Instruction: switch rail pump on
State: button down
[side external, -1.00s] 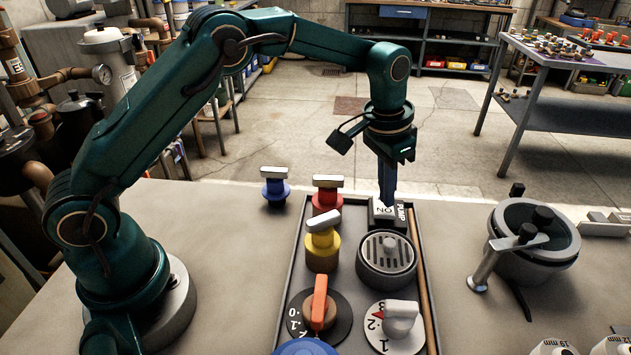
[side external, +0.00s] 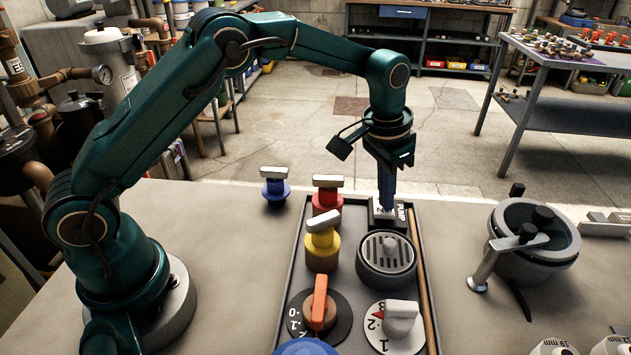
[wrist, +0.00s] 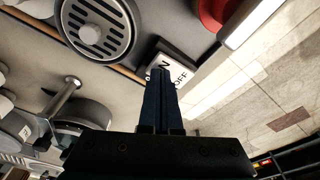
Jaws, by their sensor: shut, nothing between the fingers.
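The pump switch (side external: 403,214) is a small black block labelled PUMP at the far end of the tray. Its white rocker shows OFF and part of ON in the wrist view (wrist: 178,68). My gripper (side external: 387,208) is shut and empty, pointing down with its fingertips at the ON side of the rocker. In the wrist view the closed fingers (wrist: 159,76) cover part of the ON lettering. They look to be touching the rocker, but the contact itself is hidden. I cannot tell for sure which way the rocker is tipped.
The tray (side external: 298,240) also holds a round grated drain (side external: 386,259), red (side external: 327,194) and yellow (side external: 322,245) valves, an orange-handled dial (side external: 320,300) and a white-knobbed dial (side external: 400,318). A blue valve (side external: 275,188) stands outside it. A grey pot (side external: 530,255) stands right.

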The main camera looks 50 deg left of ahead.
jog(key=shift+f, duration=0.5)
jog(key=shift+r, duration=3.55)
notch_tip(320, 180, up, 8)
jog(key=t, duration=0.2)
send_over(383, 211)
jog(key=s+a, duration=0.2)
jog(key=s+a+r+n+t, duration=0.1)
jog(key=s+a+r, duration=0.1)
jog(key=s+r, duration=0.45)
jog(key=s+a+f+n, duration=0.2)
jog(key=s+f, duration=0.8)
jog(key=s, duration=0.5)
jog(key=shift+f+t, duration=0.2)
jog(key=shift+t, duration=0.1)
